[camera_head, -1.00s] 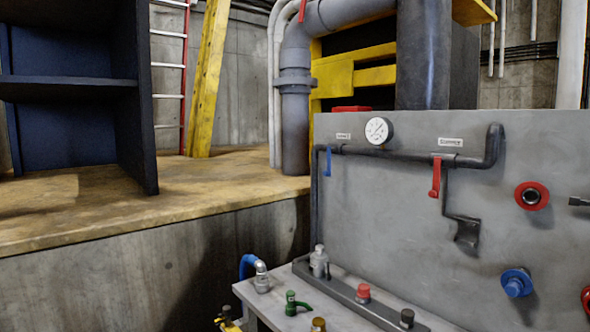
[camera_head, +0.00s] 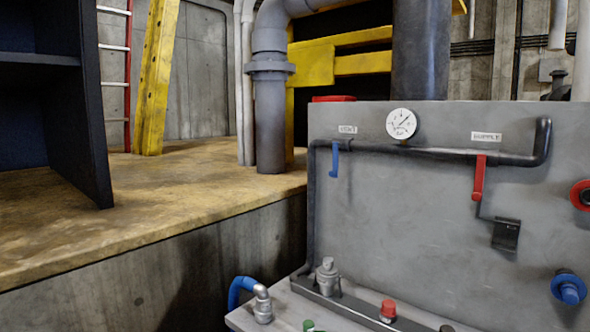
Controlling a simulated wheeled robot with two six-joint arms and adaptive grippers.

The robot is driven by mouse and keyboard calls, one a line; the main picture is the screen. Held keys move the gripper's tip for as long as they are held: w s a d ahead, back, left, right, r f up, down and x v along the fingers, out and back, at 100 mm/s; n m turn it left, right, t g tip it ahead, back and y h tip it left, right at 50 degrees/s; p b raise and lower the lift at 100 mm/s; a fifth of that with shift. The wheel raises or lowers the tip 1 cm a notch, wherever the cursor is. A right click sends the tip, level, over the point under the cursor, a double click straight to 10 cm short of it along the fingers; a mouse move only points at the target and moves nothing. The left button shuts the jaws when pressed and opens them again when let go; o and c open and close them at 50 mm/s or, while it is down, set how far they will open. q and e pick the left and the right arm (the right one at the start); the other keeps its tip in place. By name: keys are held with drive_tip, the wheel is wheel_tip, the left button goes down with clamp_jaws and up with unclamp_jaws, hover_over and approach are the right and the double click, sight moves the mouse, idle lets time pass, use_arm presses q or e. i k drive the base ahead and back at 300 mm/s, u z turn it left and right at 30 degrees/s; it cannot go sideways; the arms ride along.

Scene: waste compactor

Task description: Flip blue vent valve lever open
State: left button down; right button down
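The blue vent valve lever (camera_head: 335,160) hangs straight down from the dark pipe (camera_head: 420,152) on the grey panel, under a small label that seems to read VENT. A red lever (camera_head: 478,178) hangs down from the same pipe further right, under a label that seems to read SUPPLY. A round white gauge (camera_head: 401,124) sits above the pipe between the two levers. Neither of my grippers shows in the view.
A shelf below the grey panel (camera_head: 400,240) holds a metal fitting (camera_head: 327,277), a red knob (camera_head: 388,310) and a blue hose (camera_head: 240,288) with a metal end. A blue knob (camera_head: 569,288) juts from the panel at right. A concrete ledge (camera_head: 150,232) is at left.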

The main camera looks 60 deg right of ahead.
sight(333, 173)
drive_tip(key=z, duration=0.5)
drive_tip(key=i, duration=0.7)
drive_tip(key=z, duration=0.75)
